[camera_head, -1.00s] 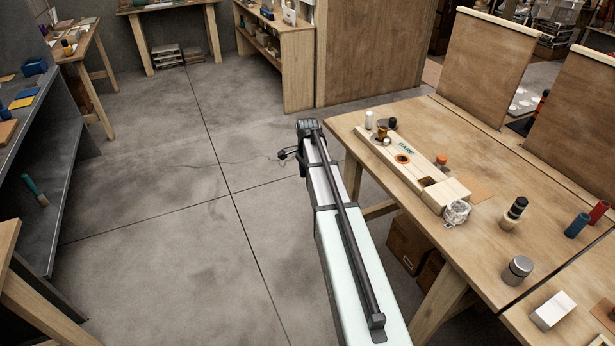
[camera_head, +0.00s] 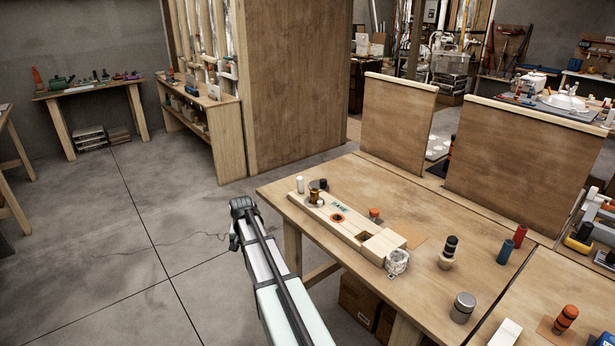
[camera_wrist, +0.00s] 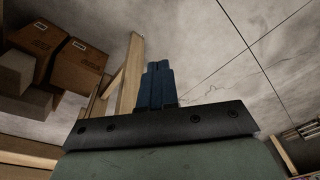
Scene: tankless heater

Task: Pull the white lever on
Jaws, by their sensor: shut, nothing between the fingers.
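I cannot make out a white lever in either view. My gripper (camera_wrist: 158,72) shows in the wrist view as two dark blue fingers pressed together, with nothing between them. It is over bare floor beside a wooden table leg. In the head view my arm reaches forward along the left side of the workbench, and its fingers are hidden.
The wooden workbench (camera_head: 335,275) on the right carries a long wooden block (camera_head: 345,225), a silver canister (camera_head: 463,307) and small bottles. Cardboard boxes (camera_wrist: 77,65) sit under it. A wooden shelf (camera_head: 222,135) stands further back. The floor left of the bench is clear.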

